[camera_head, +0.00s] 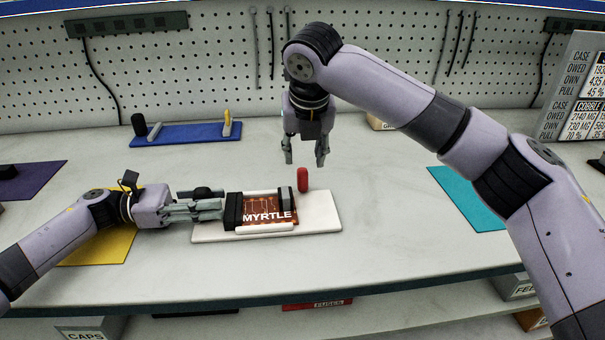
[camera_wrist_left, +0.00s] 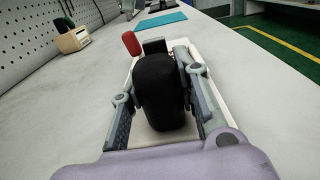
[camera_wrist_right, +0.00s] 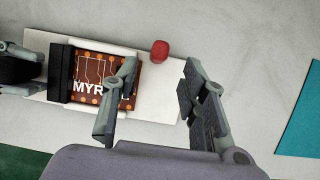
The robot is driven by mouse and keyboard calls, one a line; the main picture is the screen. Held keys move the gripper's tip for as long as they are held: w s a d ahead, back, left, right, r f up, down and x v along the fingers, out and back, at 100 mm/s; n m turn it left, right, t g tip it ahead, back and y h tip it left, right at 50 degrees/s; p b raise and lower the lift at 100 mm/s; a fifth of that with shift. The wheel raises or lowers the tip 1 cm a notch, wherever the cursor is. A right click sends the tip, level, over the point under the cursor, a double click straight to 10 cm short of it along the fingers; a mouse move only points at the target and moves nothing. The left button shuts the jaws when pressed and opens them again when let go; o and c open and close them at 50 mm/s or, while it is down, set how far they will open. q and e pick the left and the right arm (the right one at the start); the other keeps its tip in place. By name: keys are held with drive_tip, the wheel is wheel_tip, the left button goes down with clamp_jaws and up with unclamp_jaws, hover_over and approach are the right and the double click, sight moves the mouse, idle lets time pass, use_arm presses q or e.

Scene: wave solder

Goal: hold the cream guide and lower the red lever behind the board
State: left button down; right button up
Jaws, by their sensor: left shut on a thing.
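The cream guide (camera_head: 265,228) has pale rails along a brown board marked MYRTLE (camera_head: 262,207). A black end block (camera_head: 233,212) sits at its left end. My left gripper (camera_head: 222,207) is shut on a black rounded handle (camera_wrist_left: 158,90) beside that block. The red lever (camera_head: 303,179) stands upright behind the board's right end. It also shows in the left wrist view (camera_wrist_left: 131,43) and the right wrist view (camera_wrist_right: 159,50). My right gripper (camera_head: 305,158) is open and empty, pointing down above and behind the lever, apart from it.
A white base plate (camera_head: 325,222) lies under the guide. A blue mat with small parts (camera_head: 185,134) is behind left, a yellow mat (camera_head: 100,250) at left, a teal mat (camera_head: 465,205) at right. A pegboard (camera_head: 220,60) closes the back. Bench right of the plate is clear.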

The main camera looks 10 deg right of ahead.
sight(303, 170)
drive_tip(key=x, duration=0.8)
drive_tip(key=shift+w, duration=0.1)
clamp_jaws()
